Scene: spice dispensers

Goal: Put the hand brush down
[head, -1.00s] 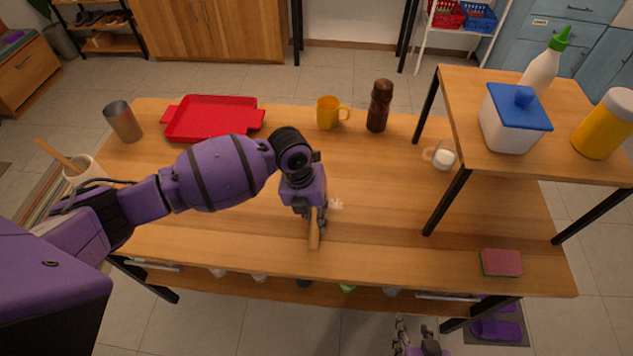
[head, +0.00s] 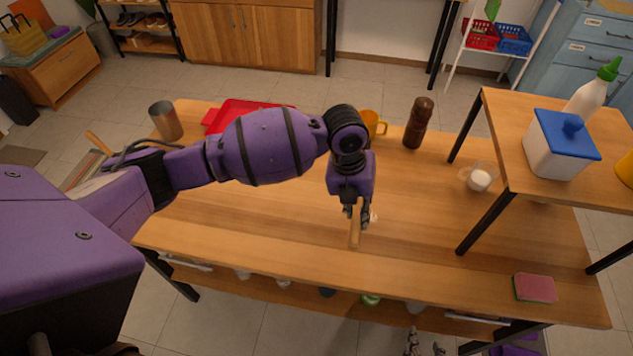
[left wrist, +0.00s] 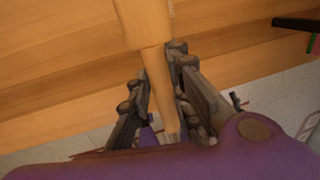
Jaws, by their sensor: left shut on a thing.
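My left gripper (head: 354,212) is shut on the wooden handle of the hand brush (head: 355,232), over the middle of the table near its front edge. In the left wrist view the light wooden brush (left wrist: 146,22) runs between the two dark fingers (left wrist: 160,112). The brush's bristles are mostly hidden; I cannot tell whether it touches the tabletop. A small white patch (head: 374,217) shows just right of the gripper. My right gripper (head: 425,346) is low at the bottom edge, in front of the table, with its fingers apart and nothing between them.
The wooden table (head: 270,235) is clear at front left and right of the brush. A red tray (head: 228,112), metal cup (head: 166,120), yellow mug (head: 372,122) and brown mill (head: 418,122) stand behind. A glass cup (head: 479,180), raised shelf (head: 500,125) and sponge (head: 535,288) are right.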

